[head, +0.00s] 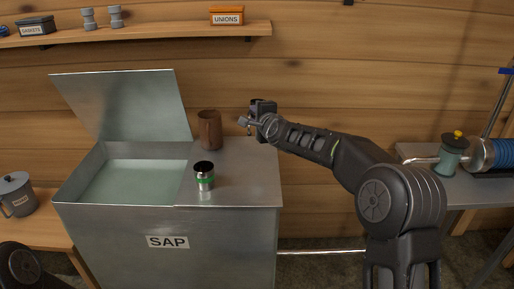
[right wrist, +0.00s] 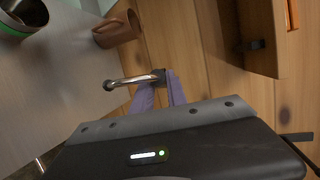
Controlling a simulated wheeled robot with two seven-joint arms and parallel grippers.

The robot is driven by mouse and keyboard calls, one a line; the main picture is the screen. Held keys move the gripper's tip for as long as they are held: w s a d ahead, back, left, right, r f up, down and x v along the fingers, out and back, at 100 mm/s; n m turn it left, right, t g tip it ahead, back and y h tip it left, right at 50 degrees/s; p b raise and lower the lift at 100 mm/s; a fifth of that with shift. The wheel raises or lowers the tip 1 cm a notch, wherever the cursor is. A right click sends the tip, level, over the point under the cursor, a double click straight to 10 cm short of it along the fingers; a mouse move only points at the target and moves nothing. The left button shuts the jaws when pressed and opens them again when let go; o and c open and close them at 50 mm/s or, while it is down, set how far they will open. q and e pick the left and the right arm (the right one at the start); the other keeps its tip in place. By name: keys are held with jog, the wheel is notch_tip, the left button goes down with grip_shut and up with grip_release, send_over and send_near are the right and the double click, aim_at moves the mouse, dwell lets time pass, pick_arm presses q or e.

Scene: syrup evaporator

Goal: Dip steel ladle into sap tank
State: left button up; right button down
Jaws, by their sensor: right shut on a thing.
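The steel sap tank (head: 160,266) stands left of centre in the head view, labelled SAP. Its hinged lid (head: 130,105) is raised, and pale greenish sap (head: 130,182) shows in the open left part. My right gripper (head: 256,116) is above the back right of the tank's flat top, away from the opening. In the right wrist view its fingers (right wrist: 160,90) are shut on a slim shiny metal piece, seemingly the steel ladle (right wrist: 130,80). It ends in a rounded tip; I cannot make out a bowl. My left gripper is not in view.
A brown cup (head: 209,131) and a green-banded metal cup (head: 204,176) stand on the tank's covered top, between my right gripper and the opening. A shelf (head: 150,34) runs above. A lidded grey pot (head: 16,194) stands at left, a bench (head: 470,190) at right.

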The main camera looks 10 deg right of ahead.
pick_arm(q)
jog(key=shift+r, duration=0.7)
pick_arm(e)
jog(key=shift+r, duration=0.8)
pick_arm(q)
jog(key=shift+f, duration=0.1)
